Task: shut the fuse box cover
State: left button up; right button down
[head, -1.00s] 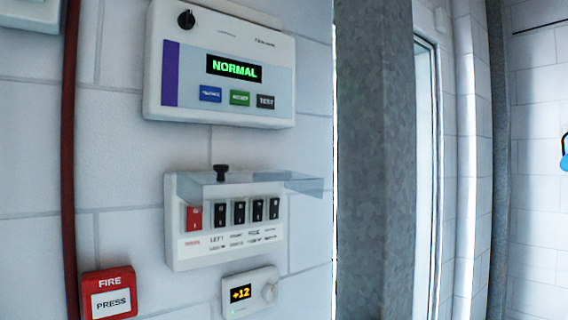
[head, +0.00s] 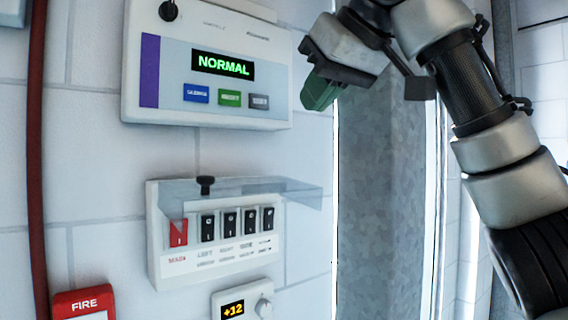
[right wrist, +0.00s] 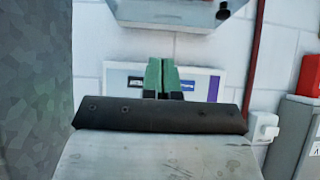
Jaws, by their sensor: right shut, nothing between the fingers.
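The fuse box (head: 215,268) is a white box on the wall with one red switch and several black switches. Its clear cover (head: 250,189) stands raised, sticking out from the top edge over the switches, with a black knob (head: 206,185) on it. My right gripper (head: 318,92) has green fingers and is up and to the right of the cover, beside the panel's right edge, apart from both. In the right wrist view its green fingers (right wrist: 161,76) are together, with nothing between them. My left gripper is not in view.
The NORMAL display panel (head: 215,108) is on the wall above the fuse box. A small +12 dial unit (head: 243,303) and a red fire button (head: 83,302) are below. A red pipe (head: 36,160) runs down the left. A grey pillar (head: 378,200) stands right.

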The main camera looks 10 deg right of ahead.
aim_at(244, 190)
jog(key=s+f+p+x, duration=0.2)
jog(key=p+x, duration=0.2)
jog(key=x, duration=0.8)
jog(key=shift+d, duration=0.2)
jog(key=shift+w+f, duration=0.1)
jog(key=shift+a, duration=0.1)
